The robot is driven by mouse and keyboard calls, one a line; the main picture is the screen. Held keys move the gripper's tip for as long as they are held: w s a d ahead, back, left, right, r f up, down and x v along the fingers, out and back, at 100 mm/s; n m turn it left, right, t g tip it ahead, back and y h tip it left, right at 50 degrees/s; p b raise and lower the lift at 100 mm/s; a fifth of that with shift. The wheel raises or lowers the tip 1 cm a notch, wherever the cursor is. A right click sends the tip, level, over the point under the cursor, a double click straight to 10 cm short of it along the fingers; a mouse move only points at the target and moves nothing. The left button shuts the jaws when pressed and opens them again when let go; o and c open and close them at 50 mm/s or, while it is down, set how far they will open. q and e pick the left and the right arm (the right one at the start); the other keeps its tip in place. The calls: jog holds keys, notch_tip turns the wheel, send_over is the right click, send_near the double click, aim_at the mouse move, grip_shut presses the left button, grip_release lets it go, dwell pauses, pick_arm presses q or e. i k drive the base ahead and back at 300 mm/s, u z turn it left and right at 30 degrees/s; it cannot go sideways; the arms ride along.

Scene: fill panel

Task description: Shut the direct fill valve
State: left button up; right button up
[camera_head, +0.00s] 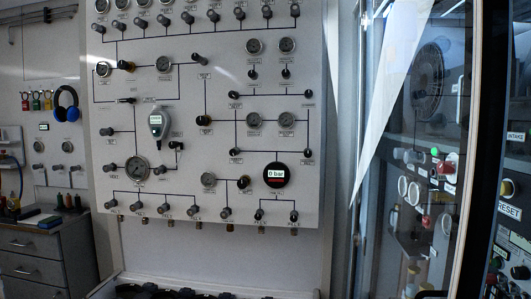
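The fill panel (220,175) is a pale upright board facing me, with dark lines linking gauges and black valve knobs. Its small labels are too blurred to read, so I cannot tell which knob is the direct fill valve. Knobs include one at the upper middle (203,58), one below it (204,120) and one beside a gauge low down (243,182). A round black display (276,175) reads "0 bar". A grey handheld-style gauge (157,121) sits left of centre. Whether any valve is open or shut cannot be told. Neither gripper shows.
A grey drawer cabinet (40,262) stands at the left, with blue ear defenders (67,104) on the wall above. A glass door or pane (420,150) and a control panel (513,210) are at the right. Dark objects (160,292) lie below the panel.

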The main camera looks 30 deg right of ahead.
aim_at(233, 152)
jog(key=z, duration=0.8)
jog(key=i, duration=0.95)
jog(key=z, duration=0.2)
jog(key=k, duration=0.35)
jog(key=u, duration=0.15)
